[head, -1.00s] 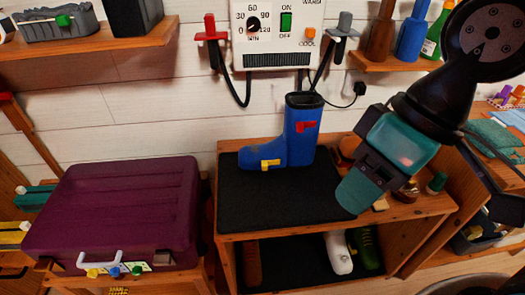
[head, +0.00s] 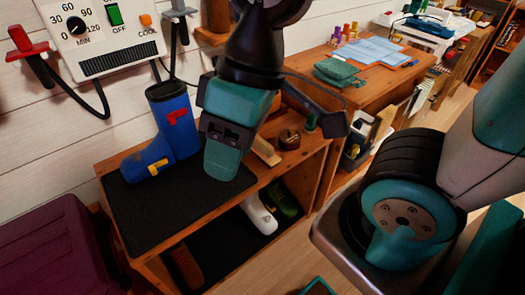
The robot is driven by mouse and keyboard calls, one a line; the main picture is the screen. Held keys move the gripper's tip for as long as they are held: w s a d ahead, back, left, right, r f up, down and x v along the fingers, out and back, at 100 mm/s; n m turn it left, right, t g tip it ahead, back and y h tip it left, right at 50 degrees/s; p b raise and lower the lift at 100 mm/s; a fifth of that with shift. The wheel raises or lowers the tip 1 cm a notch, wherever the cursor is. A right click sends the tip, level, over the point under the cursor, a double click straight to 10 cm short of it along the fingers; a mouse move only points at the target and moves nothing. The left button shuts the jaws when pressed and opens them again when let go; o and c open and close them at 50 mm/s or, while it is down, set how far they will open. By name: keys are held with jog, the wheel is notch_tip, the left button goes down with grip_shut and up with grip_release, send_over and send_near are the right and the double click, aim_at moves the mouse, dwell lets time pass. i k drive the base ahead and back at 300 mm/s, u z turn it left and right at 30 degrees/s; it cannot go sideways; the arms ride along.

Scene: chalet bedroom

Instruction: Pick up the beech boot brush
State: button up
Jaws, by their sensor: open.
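A pale wooden piece that looks like the beech boot brush (head: 265,151) lies on the top of the wooden shoe bench in the head view. My gripper covers part of it, so its bristles and full shape cannot be made out. My gripper (head: 278,143) is open and empty, pointing down over the right part of the bench top.
A blue boot (head: 174,122) stands on the black mat (head: 150,208), left of my gripper. A brown round item (head: 289,139) and a small green-topped item (head: 310,122) are beside the pale piece. A white shoe (head: 259,213) sits on the lower shelf. A wall dryer (head: 105,35) hangs behind.

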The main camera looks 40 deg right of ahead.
aim_at(264, 150)
jog(key=z, duration=2.2)
jog(key=i, duration=0.85)
jog(key=u, duration=2.2)
